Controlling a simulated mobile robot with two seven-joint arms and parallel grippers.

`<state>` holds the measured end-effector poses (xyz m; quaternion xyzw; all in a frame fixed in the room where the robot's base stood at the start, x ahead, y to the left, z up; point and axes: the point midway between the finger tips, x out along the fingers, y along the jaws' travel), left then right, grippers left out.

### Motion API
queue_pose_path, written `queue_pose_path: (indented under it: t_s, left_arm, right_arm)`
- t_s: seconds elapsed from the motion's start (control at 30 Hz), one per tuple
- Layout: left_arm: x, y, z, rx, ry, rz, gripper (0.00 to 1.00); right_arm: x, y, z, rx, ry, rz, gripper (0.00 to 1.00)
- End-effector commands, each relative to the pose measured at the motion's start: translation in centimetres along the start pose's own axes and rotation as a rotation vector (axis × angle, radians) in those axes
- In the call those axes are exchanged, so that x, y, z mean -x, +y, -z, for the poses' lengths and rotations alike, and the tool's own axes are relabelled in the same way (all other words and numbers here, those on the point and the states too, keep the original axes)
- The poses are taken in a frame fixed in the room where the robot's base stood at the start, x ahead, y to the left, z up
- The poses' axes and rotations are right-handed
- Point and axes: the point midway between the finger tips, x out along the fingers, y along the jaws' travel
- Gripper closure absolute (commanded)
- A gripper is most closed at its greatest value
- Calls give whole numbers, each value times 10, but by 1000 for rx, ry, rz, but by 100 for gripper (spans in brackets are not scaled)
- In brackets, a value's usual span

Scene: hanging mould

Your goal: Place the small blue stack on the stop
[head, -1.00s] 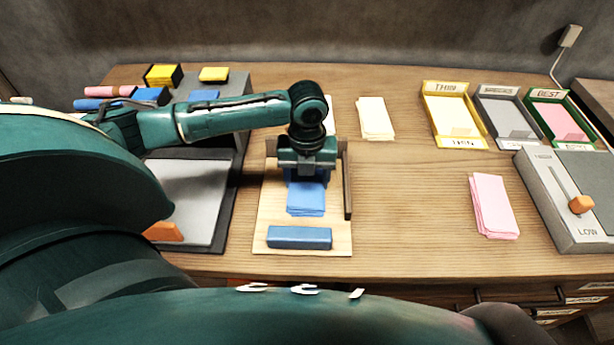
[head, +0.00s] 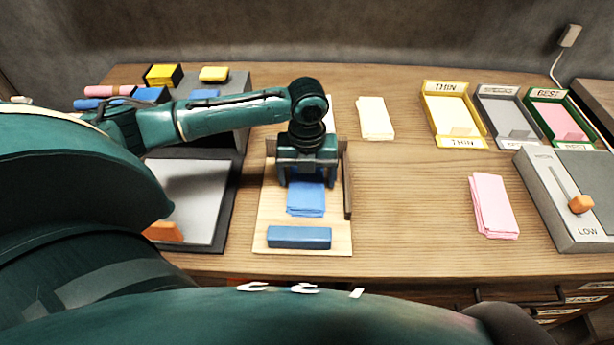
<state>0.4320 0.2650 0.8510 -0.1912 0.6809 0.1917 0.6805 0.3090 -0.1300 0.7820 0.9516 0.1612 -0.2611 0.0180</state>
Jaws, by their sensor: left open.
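A small blue stack (head: 306,198) of sheets lies flat on the light wooden board (head: 262,222) in the middle of the desk. Dark raised strips stand along the board's right side (head: 347,185) and partly at its back; I cannot tell for sure which is the stop. My left gripper (head: 307,181) points down over the board, open, with its fingers apart at the far end of the blue stack. The gripper hides that end, so contact with a strip does not show. My right gripper is not in view.
A blue bar (head: 299,237) lies at the board's front. A cream stack (head: 376,118) and a pink stack (head: 493,205) lie to the right. Labelled yellow, grey and green trays stand at the back right, near a slider box (head: 560,215). Bare desk lies right of the board.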

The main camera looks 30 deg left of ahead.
Motion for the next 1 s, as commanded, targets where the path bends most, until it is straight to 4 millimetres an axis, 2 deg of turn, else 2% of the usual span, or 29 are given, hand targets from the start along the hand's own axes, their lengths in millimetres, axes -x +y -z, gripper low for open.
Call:
queue_pose_path:
  t_s: [0.3, 0.5, 0.7, 1.0]
  left_arm:
    - [66, 0, -1, 0, -5, 4, 17]
    - [100, 0, -1, 1, -3, 2, 17]
    - [114, 0, 0, 1, -1, 1, 17]
    - [115, 0, 0, 1, -1, 1, 17]
  right_arm:
    - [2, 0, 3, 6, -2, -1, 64]
    - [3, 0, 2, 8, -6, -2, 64]
    - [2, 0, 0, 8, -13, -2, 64]
    - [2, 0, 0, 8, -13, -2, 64]
